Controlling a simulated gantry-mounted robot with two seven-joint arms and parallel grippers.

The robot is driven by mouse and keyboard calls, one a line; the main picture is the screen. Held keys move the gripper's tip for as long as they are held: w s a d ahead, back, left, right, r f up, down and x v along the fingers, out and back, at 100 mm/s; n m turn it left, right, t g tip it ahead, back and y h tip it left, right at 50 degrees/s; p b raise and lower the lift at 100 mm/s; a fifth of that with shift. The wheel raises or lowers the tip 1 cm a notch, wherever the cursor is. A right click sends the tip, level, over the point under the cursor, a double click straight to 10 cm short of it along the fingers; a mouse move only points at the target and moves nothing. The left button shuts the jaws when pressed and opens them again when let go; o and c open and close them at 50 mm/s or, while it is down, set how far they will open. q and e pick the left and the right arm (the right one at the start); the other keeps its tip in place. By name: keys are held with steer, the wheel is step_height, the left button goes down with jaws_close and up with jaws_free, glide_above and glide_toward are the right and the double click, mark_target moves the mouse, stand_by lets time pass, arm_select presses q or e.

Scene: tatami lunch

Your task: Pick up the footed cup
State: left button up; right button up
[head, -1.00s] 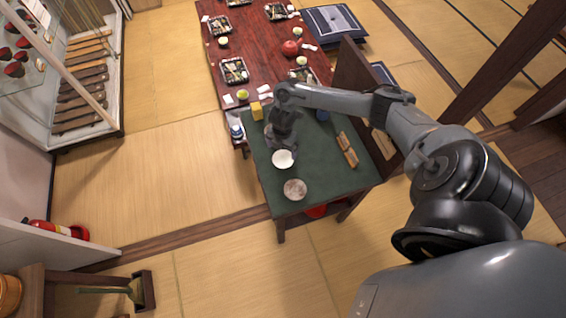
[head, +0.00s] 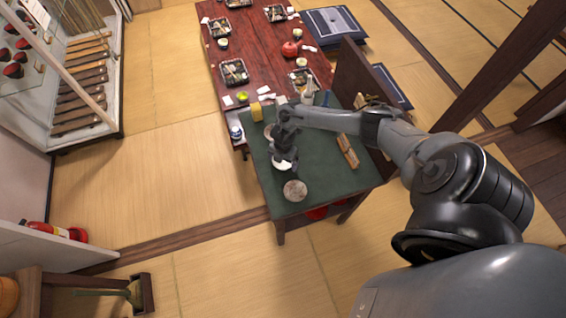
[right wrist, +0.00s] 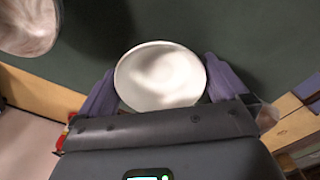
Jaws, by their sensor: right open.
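The footed cup (head: 283,167), white and round-mouthed, stands on the green-topped table (head: 325,180), partly hidden by my right gripper in the head view. In the right wrist view I look into the cup (right wrist: 160,75) from above; its foot is hidden. My right gripper (head: 284,158) is open and right over the cup. In the wrist view its two purple-grey fingers lie on either side of the cup's rim; I cannot tell whether they touch it. My left gripper is out of view.
A speckled round dish (head: 294,190) sits close to the cup, nearer the table's front edge. A long red table (head: 262,50) with lunch trays stands beyond.

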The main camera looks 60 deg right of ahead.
steer(key=shift+c, duration=0.5)
steer(key=c, duration=0.6)
steer(key=shift+r, duration=0.1)
